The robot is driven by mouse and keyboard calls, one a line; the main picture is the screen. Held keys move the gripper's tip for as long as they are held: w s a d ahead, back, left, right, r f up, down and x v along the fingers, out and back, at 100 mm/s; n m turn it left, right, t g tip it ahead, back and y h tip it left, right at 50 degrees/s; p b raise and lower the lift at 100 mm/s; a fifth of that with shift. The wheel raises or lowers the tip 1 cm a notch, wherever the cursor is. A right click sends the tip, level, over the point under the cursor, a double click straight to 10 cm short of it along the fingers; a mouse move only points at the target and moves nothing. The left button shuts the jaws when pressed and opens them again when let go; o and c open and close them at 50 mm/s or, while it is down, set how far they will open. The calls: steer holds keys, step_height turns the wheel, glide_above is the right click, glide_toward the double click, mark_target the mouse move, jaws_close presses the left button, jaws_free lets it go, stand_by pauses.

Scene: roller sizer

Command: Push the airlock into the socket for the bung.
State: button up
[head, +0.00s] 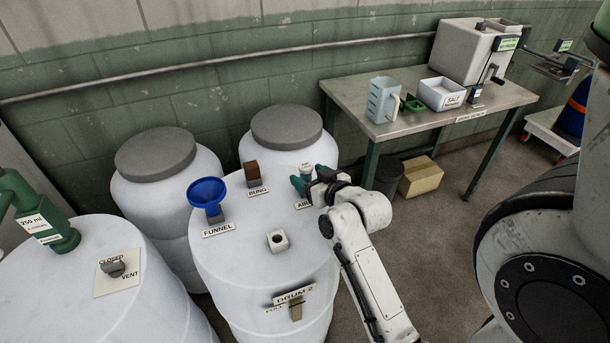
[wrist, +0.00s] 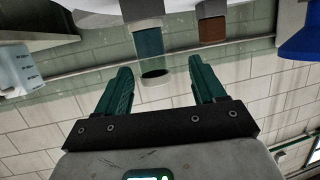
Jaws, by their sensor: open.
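The airlock (head: 306,168) stands near the right edge of the white drum top, partly hidden by my gripper (head: 309,179). In the wrist view the airlock (wrist: 150,42) is a teal cylinder with a pale, see-through end, between the two green fingers of my gripper (wrist: 160,66). The fingers are apart, and I see gaps on both sides of it. The brown bung (head: 252,170) stands on a grey holder at the back of the drum, and in the wrist view the bung (wrist: 212,30) is right of the airlock. A pale square socket (head: 277,241) with a dark hole sits mid-drum, empty.
A blue funnel (head: 207,192) stands at the drum's left. A tap-like handle (head: 296,310) is at its front. Another drum (head: 100,300) with a vent knob (head: 118,269) is at left. A table (head: 400,124) with a jug (head: 382,100) is behind, right.

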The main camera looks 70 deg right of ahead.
steer(key=shift+s+d+f+p+x, duration=0.1)
steer(key=shift+p+x, duration=0.05)
steer(key=shift+x, duration=0.75)
steer(key=shift+s+d+f+p+x, duration=0.1)
steer(key=shift+p+x, duration=0.1)
steer(key=shift+x, duration=0.7)
steer(key=shift+s+d+f+p+x, duration=0.1)
steer(key=shift+p+x, duration=0.05)
steer(key=shift+x, duration=0.75)
steer(key=shift+a, duration=0.1)
steer(key=c, duration=1)
